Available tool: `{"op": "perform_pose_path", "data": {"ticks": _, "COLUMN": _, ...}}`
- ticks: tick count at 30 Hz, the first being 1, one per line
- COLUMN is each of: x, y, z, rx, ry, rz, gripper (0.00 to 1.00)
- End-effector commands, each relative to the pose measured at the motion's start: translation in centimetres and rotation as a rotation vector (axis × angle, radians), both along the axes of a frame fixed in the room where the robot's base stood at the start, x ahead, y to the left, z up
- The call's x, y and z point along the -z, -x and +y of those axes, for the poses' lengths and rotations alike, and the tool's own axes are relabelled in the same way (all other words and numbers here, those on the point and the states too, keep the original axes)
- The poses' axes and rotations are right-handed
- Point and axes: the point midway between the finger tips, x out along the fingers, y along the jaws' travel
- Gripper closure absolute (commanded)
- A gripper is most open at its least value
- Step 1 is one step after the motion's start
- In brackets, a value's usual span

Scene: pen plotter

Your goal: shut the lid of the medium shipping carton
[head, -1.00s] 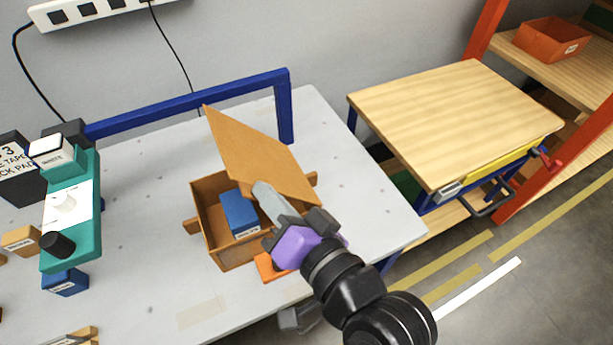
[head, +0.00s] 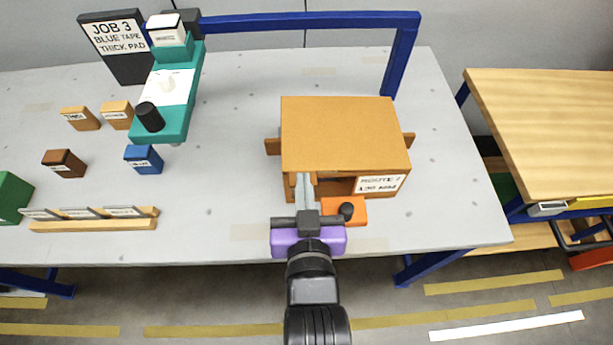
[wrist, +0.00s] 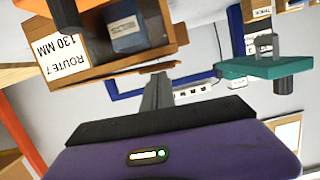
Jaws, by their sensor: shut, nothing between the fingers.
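The medium shipping carton, a brown box, stands on the grey bench with a white route label (head: 380,184) on its front. Its lid (head: 345,130) lies over the box in the head view, and a dark gap shows below its front edge. In the wrist view the carton (wrist: 100,68) shows from close by, with a blue box (wrist: 125,28) inside. My gripper (head: 304,182) is shut and empty, its fingertips at the left part of the carton's front, by the lid's front edge. The fingers (wrist: 156,82) also show in the wrist view. I cannot tell whether they touch the lid.
An orange block (head: 352,214) sits right of my gripper, before the carton. A teal device (head: 165,110) and several small boxes stand to the left. A blue frame (head: 402,60) rises behind. A wooden table (head: 545,130) stands at the right.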

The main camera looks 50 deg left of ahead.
Motion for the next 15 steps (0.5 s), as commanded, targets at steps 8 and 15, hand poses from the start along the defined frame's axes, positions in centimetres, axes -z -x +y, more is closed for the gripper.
{"op": "perform_pose_path", "data": {"ticks": 8, "x": 1.6, "y": 0.0, "z": 0.0, "rx": 0.000, "ry": 0.042, "rz": -0.053, "gripper": 1.00}}
{"op": "perform_pose_path", "data": {"ticks": 15, "x": 1.9, "y": 0.0, "z": 0.0, "rx": 0.000, "ry": 0.053, "rz": -0.058, "gripper": 1.00}}
